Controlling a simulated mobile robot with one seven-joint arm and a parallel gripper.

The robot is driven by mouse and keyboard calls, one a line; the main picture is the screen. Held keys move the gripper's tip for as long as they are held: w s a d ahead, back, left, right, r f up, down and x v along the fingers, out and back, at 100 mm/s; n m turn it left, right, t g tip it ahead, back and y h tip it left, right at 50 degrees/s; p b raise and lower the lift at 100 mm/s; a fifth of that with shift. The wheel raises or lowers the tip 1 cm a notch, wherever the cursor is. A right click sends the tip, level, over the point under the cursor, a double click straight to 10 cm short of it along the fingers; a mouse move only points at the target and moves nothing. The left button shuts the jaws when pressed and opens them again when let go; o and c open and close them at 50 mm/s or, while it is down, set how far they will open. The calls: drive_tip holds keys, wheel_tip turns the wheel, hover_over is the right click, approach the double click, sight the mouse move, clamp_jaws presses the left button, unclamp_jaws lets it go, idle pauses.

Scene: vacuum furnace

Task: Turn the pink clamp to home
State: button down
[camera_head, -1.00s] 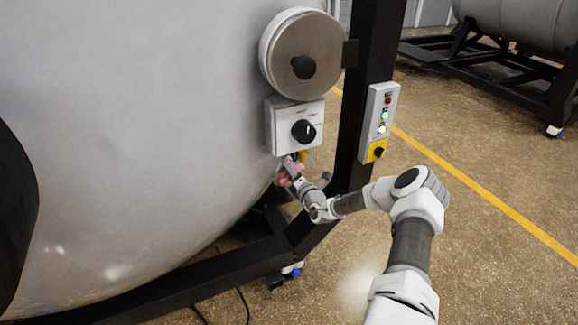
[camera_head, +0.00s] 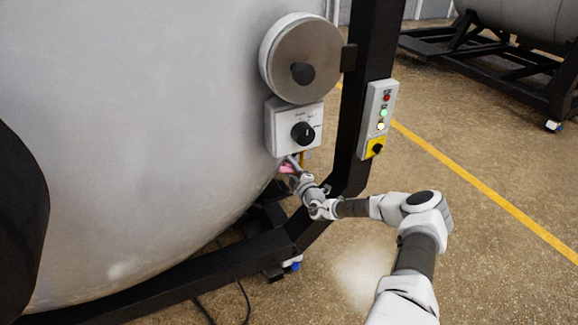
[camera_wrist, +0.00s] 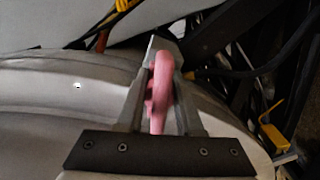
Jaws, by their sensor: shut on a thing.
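The pink clamp (camera_head: 286,168) is below the dial box, at the lower right side of the big grey vessel (camera_head: 150,120). In the wrist view the pink clamp (camera_wrist: 159,92) stands between the two fingers of my gripper (camera_wrist: 155,75). My gripper is shut on it, and the fingers flank its upright pink body. In the head view my gripper (camera_head: 294,172) is small and reaches the clamp from the lower right. The far side of the clamp is hidden.
A dial box with a black knob (camera_head: 303,133) and a round grey disc (camera_head: 302,65) sit above the clamp. A black frame post (camera_head: 366,90) with a button panel (camera_head: 381,105) stands to the right. A yellow part (camera_wrist: 272,132) and dark cables lie right of my gripper.

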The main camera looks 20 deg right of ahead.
drive_tip(key=shift+f+m, duration=0.15)
drive_tip(key=shift+m, duration=1.45)
drive_tip(key=c, duration=0.8)
unclamp_jaws()
drive_tip(key=shift+c, duration=0.2)
drive_tip(key=shift+s, duration=0.6)
drive_tip(key=s+p, duration=0.3)
drive_tip(key=s, duration=1.3)
drive_tip(key=shift+s+d, duration=0.15)
drive_tip(key=shift+d, duration=0.05)
